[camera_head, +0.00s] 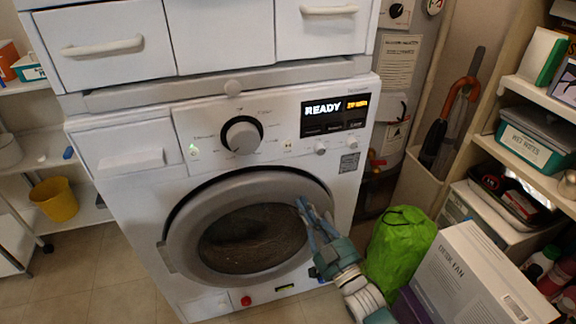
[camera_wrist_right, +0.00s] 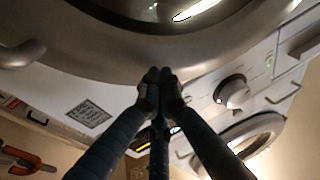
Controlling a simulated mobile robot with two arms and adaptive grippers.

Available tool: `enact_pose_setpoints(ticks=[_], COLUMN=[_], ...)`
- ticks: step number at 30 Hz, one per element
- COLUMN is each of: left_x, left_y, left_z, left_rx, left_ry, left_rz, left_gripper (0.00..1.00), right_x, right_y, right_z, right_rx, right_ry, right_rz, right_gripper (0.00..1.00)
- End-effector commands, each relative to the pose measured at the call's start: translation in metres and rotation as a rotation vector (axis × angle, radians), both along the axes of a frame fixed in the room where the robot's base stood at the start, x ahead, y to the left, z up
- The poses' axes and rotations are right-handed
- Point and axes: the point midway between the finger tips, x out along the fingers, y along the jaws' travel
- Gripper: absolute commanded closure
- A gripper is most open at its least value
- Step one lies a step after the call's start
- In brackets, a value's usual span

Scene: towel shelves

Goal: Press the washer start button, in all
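The white washer (camera_head: 140,220) stands in front of me with its round grey-rimmed door (camera_head: 180,215) closed. Its display (camera_head: 335,113) reads READY. A red round part (camera_head: 246,300) sits low on the front. My right gripper (camera_head: 300,203) is before the door's right side, below the panel. In the right wrist view its fingertips (camera_wrist_right: 159,75) are together and empty, against the door rim (camera_wrist_right: 100,55); contact is unclear. My left gripper is not in view.
A green bag (camera_head: 400,245) and a desk fan box (camera_head: 475,280) stand right of my right arm. Shelves (camera_head: 535,150) line the right side. A yellow bucket (camera_head: 54,199) is at left. White drawers (camera_head: 110,60) are above the washer.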

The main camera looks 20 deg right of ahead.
Motion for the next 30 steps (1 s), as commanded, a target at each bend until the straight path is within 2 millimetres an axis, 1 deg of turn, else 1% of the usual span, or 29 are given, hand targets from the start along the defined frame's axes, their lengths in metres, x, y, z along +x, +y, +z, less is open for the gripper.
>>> enact_pose_setpoints(ticks=[1,5,6,9,13,15,18,30], left_x=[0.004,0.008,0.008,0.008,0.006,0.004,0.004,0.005], left_y=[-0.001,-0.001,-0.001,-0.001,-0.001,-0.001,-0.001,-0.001], left_z=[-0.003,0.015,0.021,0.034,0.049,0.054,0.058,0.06], left_rx=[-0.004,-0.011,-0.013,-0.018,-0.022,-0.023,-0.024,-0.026], left_ry=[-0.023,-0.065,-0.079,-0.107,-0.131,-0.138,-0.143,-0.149], left_rz=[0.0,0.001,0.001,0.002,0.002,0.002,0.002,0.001], left_gripper=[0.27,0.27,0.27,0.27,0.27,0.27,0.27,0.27], right_x=[-0.001,-0.011,-0.016,-0.03,-0.046,-0.051,-0.056,-0.055], right_y=[0.002,0.008,0.01,0.013,0.016,0.017,0.018,0.018], right_z=[0.009,0.055,0.068,0.096,0.123,0.131,0.138,0.14], right_rx=[0.011,0.041,0.049,0.067,0.084,0.089,0.093,0.092], right_ry=[-0.067,-0.223,-0.27,-0.371,-0.461,-0.488,-0.51,-0.511], right_rz=[0.012,0.044,0.054,0.078,0.102,0.109,0.115,0.115], right_gripper=[1.0,1.0,1.0,1.0,1.0,1.0,1.0,1.0])
